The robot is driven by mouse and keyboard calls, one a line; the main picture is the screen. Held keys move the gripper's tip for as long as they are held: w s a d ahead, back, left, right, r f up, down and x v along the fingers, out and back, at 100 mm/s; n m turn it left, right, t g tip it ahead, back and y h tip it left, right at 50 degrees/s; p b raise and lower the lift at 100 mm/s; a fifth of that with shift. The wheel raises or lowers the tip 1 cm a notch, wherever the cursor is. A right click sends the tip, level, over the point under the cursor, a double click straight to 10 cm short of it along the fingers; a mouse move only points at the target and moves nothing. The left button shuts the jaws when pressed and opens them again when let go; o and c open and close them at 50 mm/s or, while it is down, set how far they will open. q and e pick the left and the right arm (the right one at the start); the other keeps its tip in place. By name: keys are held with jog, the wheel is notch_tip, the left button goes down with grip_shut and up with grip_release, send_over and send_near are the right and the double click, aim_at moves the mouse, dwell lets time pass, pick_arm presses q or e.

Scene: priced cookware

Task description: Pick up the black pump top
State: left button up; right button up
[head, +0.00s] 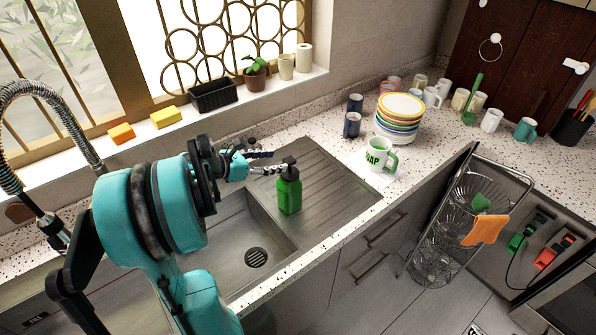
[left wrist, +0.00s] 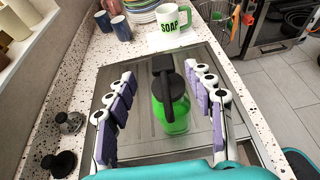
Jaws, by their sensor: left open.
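The black pump top (head: 289,170) sits on a green bottle (head: 289,195) that stands upright at the edge of the sink's ribbed drainboard. In the left wrist view the pump top (left wrist: 165,75) and the green bottle (left wrist: 172,108) are between the fingers. My left gripper (head: 268,162) is open, its purple-padded fingers on either side of the pump top, with visible gaps in the left wrist view (left wrist: 163,92). Whether a finger touches it in the head view I cannot tell. My right gripper is not in view.
A white SOAP mug (head: 379,157) and a stack of plates (head: 400,112) stand behind the drainboard. Blue mugs (head: 352,125) are beside them. The sink basin (head: 245,235) lies in front. A wire rack (head: 440,245) stands at right. The drainboard (head: 335,185) is otherwise clear.

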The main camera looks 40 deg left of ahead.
aim_at(285, 161)
pick_arm(q)
jog(key=b+x, duration=0.1)
jog(key=x, duration=0.5)
jog(key=shift+w+d+f, duration=0.15)
jog(key=shift+d+f, duration=0.05)
jog(key=shift+f, duration=0.1)
grip_shut()
